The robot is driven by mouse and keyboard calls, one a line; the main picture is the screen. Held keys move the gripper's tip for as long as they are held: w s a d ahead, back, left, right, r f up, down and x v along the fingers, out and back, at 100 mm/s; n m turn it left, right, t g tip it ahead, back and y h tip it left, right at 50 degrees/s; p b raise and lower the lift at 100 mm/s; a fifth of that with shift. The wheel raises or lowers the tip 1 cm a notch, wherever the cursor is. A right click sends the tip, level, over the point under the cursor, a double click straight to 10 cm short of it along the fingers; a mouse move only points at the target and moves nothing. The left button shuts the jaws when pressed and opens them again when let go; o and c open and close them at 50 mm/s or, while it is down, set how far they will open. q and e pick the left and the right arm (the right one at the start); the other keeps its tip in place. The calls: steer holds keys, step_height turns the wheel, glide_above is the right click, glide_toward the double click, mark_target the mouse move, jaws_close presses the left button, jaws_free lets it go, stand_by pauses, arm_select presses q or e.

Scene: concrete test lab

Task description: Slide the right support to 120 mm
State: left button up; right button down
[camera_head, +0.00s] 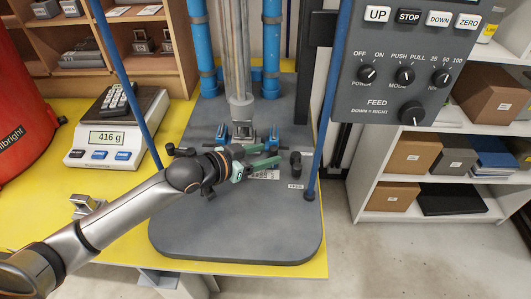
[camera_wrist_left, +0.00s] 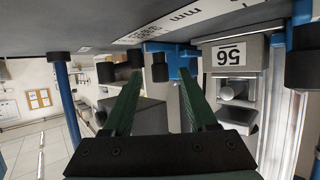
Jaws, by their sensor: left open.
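The test frame's dark grey base (camera_head: 235,225) carries a crosswise rail with two blue supports on it. The right support (camera_head: 272,141) is right of the central metal block, and the left support (camera_head: 222,133) is left of it. My left gripper (camera_head: 273,156) has green fingers that point right, in front of the right support. Its fingers are apart with nothing visible between them; the left wrist view shows this gripper too (camera_wrist_left: 160,84). There, a blue part with a black knob (camera_wrist_left: 160,68) lies beyond the fingertips, beside a white mm scale (camera_wrist_left: 170,28). My right gripper is out of view.
A control panel (camera_head: 410,60) hangs at the upper right. Blue rods (camera_head: 330,100) flank the base. A scale reading 416 g (camera_head: 105,137) stands left on the yellow table. The base front is clear.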

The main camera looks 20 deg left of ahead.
arm_select(q)
steer(key=shift+w+d+f, duration=0.15)
steer(key=shift+w, duration=0.15)
jaws_close()
stand_by(0.4)
stand_by(0.9)
